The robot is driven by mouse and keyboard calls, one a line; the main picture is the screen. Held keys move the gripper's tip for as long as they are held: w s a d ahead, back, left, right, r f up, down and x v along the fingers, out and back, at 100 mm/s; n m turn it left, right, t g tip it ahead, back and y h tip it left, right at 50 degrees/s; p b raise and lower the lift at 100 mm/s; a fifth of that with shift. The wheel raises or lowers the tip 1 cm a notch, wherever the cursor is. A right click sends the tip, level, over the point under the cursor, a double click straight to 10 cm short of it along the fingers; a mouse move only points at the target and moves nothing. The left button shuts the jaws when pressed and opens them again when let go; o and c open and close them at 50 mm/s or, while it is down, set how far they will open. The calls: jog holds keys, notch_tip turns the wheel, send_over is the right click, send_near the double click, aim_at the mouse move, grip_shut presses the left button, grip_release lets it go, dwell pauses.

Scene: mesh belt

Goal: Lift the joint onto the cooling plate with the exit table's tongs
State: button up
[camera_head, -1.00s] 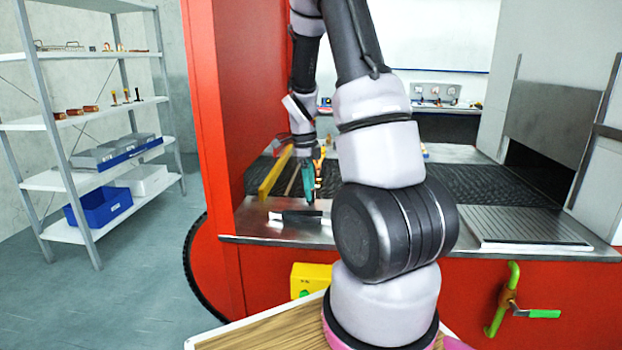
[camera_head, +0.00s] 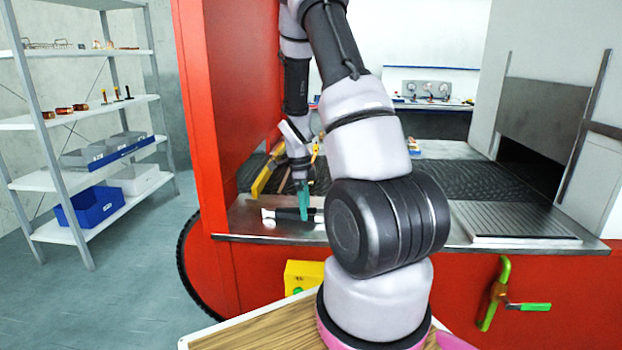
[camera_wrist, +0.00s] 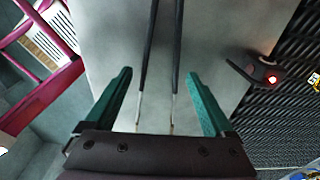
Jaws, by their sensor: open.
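The tongs (camera_head: 288,214) lie on the bare metal exit table (camera_head: 250,222), a dark handle with a pale end showing. In the wrist view the tongs (camera_wrist: 148,60) are two dark rods with thin metal ends, lying between my teal fingers. My gripper (camera_head: 304,206) is down at the tongs, and in the wrist view my gripper (camera_wrist: 160,78) is open, one finger on each side of them. A ribbed metal plate (camera_head: 515,221), likely the cooling plate, is at the right. A dark piece with a glowing red spot (camera_wrist: 266,72) sits by the belt; I cannot tell if it is the joint.
The dark mesh belt (camera_head: 462,180) runs behind the table. A yellow bar (camera_head: 262,180) stands left of my gripper, near the red housing wall (camera_head: 212,120). A green-handled valve (camera_head: 500,295) is on the red front. Shelves (camera_head: 85,120) stand at the far left.

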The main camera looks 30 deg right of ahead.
jog(key=shift+d+f, duration=0.1)
jog(key=shift+f, duration=0.8)
jog(key=c, duration=0.7)
jog(key=shift+r, duration=0.1)
notch_tip(320, 180, up, 12)
